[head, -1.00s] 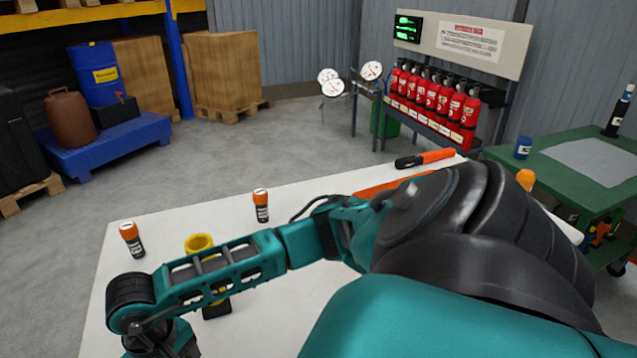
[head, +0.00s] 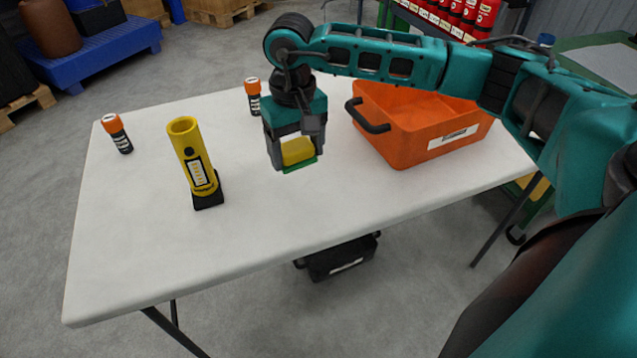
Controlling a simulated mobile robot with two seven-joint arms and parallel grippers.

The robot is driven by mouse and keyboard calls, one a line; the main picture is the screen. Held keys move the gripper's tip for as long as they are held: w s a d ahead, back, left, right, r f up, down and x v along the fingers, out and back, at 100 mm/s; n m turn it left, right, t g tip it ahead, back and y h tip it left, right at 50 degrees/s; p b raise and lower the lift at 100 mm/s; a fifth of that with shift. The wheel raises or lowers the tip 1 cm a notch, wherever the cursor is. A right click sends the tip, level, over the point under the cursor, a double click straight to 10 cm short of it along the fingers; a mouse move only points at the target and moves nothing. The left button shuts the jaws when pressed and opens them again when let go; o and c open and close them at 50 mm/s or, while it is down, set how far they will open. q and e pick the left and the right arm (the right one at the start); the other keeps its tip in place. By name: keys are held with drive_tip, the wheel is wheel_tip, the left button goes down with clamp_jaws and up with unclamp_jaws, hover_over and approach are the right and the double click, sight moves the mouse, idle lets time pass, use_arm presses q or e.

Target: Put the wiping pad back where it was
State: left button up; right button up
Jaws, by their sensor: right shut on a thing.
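The wiping pad (head: 298,152), a small block with a yellow body and a green lower face, is between the fingers of my right gripper (head: 294,155). The gripper is shut on it and points down over the middle of the white table. Whether the pad touches the tabletop, I cannot tell; it looks held just above it. My left gripper is not in view.
An orange bin (head: 418,130) with a black handle stands on the white table (head: 250,222), right of my gripper. A yellow flashlight (head: 193,158) stands on the left. Two orange-capped containers stand behind, at the left (head: 117,133) and centre (head: 253,97). The table's front is clear.

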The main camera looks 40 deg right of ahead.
wheel_tip(320, 180, up, 10)
drive_tip(key=m+b, duration=0.1)
drive_tip(key=b, duration=0.4)
hover_over(313, 180)
drive_tip(key=shift+m, duration=0.3)
wheel_tip(313, 180, down, 14)
drive_tip(key=b, duration=0.3)
drive_tip(key=shift+f, duration=0.25)
wheel_tip(313, 180, down, 5)
drive_tip(key=shift+b, duration=0.7)
drive_tip(key=shift+r, duration=0.1)
drive_tip(key=shift+f, duration=0.2)
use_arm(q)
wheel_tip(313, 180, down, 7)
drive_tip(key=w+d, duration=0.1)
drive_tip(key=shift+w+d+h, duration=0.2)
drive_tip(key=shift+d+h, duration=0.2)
use_arm(e)
drive_tip(key=o, duration=1.1)
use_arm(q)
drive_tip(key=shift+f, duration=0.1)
